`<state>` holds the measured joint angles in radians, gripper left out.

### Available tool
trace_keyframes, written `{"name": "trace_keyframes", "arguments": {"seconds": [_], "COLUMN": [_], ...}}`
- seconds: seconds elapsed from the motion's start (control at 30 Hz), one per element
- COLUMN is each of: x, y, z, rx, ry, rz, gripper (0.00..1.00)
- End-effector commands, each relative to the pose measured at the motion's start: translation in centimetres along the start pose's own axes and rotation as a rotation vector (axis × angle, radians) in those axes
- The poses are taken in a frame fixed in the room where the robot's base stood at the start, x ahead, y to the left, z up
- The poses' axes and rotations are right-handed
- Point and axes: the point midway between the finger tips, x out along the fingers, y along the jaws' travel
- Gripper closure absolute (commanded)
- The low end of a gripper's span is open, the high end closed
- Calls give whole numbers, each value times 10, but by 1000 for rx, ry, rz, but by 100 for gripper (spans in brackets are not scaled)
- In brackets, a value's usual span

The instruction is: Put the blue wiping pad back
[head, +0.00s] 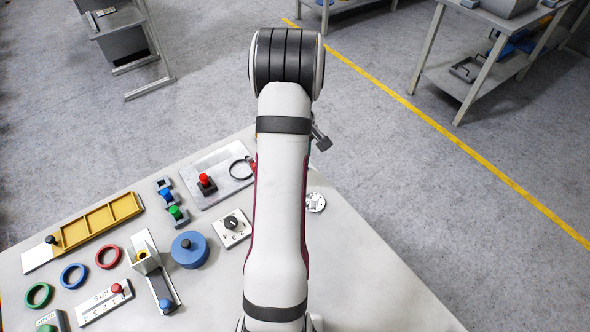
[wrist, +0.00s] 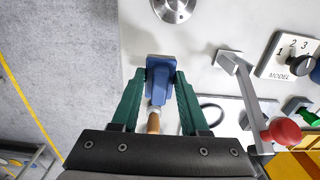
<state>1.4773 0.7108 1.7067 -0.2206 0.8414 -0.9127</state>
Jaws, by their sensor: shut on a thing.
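My gripper (wrist: 161,76) has two green fingers and is shut on the blue wiping pad (wrist: 158,72), a blue block, in the wrist view. A brown handle-like piece with a pale collar (wrist: 153,120) shows just below it, between the fingers. The pad is over or near the pale table's edge, with grey floor to its left; its exact height I cannot tell. In the head view my arm hides the fingers and the pad.
A silver disc (head: 315,202) lies near the table edge. In the wrist view a red-knobbed lever (wrist: 284,130) rises close right of my gripper.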

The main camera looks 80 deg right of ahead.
Motion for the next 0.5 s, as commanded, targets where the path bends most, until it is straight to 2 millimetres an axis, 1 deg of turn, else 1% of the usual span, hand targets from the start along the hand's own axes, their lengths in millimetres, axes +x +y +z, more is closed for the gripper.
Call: {"name": "trace_keyframes", "arguments": {"seconds": [0.03, 0.1, 0.2, 0.27, 0.33, 0.5], "x": [4, 13, 34, 42, 46, 45], "y": [-2, -4, -4, -4, -4, -3], "z": [-5, -8, -9, -9, -9, -9], "rx": [-1, 0, 2, 1, 1, 1], "ry": [0, -2, -3, -2, 0, 0], "rz": [0, -2, -3, -1, 0, 0], "gripper": [100, 100, 100, 100, 100, 100]}}
